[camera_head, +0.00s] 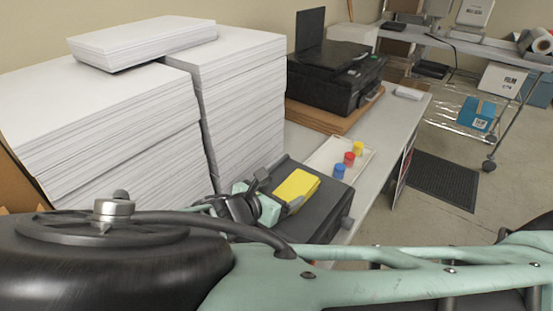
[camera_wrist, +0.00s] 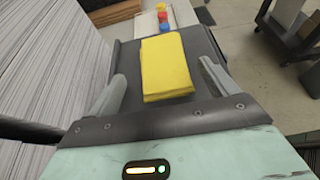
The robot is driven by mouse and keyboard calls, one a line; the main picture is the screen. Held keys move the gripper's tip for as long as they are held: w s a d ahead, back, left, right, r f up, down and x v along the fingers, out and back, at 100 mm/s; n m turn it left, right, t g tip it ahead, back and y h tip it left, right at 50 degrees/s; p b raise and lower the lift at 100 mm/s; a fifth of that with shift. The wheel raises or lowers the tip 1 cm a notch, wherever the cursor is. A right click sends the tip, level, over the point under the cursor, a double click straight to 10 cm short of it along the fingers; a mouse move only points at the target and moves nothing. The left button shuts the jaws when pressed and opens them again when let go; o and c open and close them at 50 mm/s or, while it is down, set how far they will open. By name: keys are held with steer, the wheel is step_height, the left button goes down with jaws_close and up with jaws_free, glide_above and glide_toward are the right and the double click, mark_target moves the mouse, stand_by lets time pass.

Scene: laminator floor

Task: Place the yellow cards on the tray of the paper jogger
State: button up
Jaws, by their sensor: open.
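The yellow cards (camera_head: 297,186) lie as one neat stack on a dark grey surface, which appears to be the tray of the paper jogger (camera_head: 322,205). In the wrist view the yellow cards (camera_wrist: 166,68) lie ahead of my palm on that dark tray (camera_wrist: 205,45). My gripper (camera_wrist: 163,72) is open, one finger on each side of the stack, with a visible gap at both sides. In the head view my gripper (camera_head: 281,191) is at the near end of the cards. Whether the cards rest fully flat is hard to tell.
Tall white paper stacks (camera_head: 240,100) stand close on the left. Behind the jogger are a pale tray (camera_head: 326,152) with blue, red and yellow bottles and a black printer (camera_head: 335,78). A shelf cart (camera_head: 460,45) and floor mat (camera_head: 443,180) are at the right.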

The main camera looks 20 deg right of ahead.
steer(key=p+v, duration=0.1)
steer(key=v, duration=0.2)
steer(key=shift+s+a+r, duration=0.2)
steer(key=shift+s+a, duration=0.05)
steer(key=shift+a, duration=0.05)
steer(key=shift+s, duration=0.15)
steer(key=s+m+g, duration=0.1)
steer(key=s+d+m+g, duration=0.1)
steer(key=s+d+f+m+g+y, duration=0.1)
steer(key=s+g, duration=0.1)
steer(key=shift+s+d+f+m, duration=0.1)
steer(key=shift+d+m, duration=0.05)
steer(key=shift+m, duration=0.25)
steer(key=s+r+m+g+y, duration=0.3)
steer(key=s+r+m+y, duration=0.7)
steer(key=s+r+m, duration=0.3)
steer(key=s+r, duration=0.3)
steer(key=shift+r+m+g+y, duration=0.15)
steer(key=shift+m+g+y, duration=0.15)
steer(key=shift+m+g, duration=0.1)
